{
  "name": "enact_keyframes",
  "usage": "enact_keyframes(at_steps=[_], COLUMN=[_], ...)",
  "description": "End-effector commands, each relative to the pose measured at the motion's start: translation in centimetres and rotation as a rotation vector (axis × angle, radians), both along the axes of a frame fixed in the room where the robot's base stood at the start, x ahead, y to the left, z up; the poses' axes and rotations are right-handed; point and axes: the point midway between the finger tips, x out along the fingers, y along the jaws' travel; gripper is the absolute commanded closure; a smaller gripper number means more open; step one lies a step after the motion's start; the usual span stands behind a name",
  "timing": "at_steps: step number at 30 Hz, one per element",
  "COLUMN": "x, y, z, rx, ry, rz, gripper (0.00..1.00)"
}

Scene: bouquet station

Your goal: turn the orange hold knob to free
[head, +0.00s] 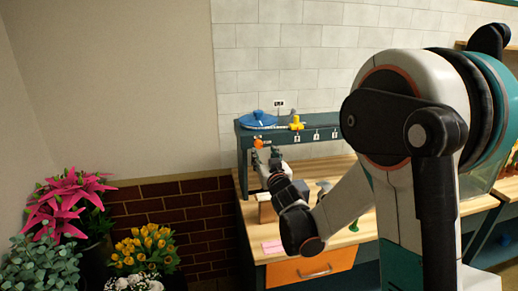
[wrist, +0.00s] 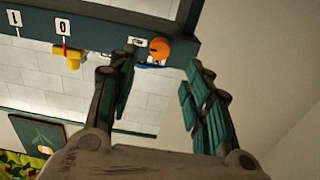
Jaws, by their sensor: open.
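The orange hold knob (head: 258,143) is on the front of the dark teal shelf unit (head: 243,140), at its left end in the head view. In the wrist view the orange knob (wrist: 160,48) sits just beyond my fingertips, roughly between them. My gripper (wrist: 160,75) is open with nothing between its fingers. In the head view my gripper (head: 266,158) is right below and close to the knob. I cannot tell whether a finger touches it. The knob's pointer or marking is too small to read.
A blue disc-like item (head: 258,119) and a yellow fitting (head: 296,123) are on the shelf unit. White number labels (wrist: 62,26) are on its front. A wooden bench (head: 345,236) with an orange drawer (head: 312,266) lies below. Pink flowers (head: 70,195) and yellow flowers (head: 146,248) stand at left.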

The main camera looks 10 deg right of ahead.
Motion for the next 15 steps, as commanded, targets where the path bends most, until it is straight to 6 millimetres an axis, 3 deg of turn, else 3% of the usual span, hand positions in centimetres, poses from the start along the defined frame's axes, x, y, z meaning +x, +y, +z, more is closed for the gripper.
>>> enact_keyframes(at_steps=[7, 15], x=[4.7, 7.3], y=[0.0, 0.0], z=[-0.1, 0.0], rx=[0.000, 0.000], ry=[0.000, 0.000], rz=[0.000, 0.000], gripper=[0.55, 0.55])
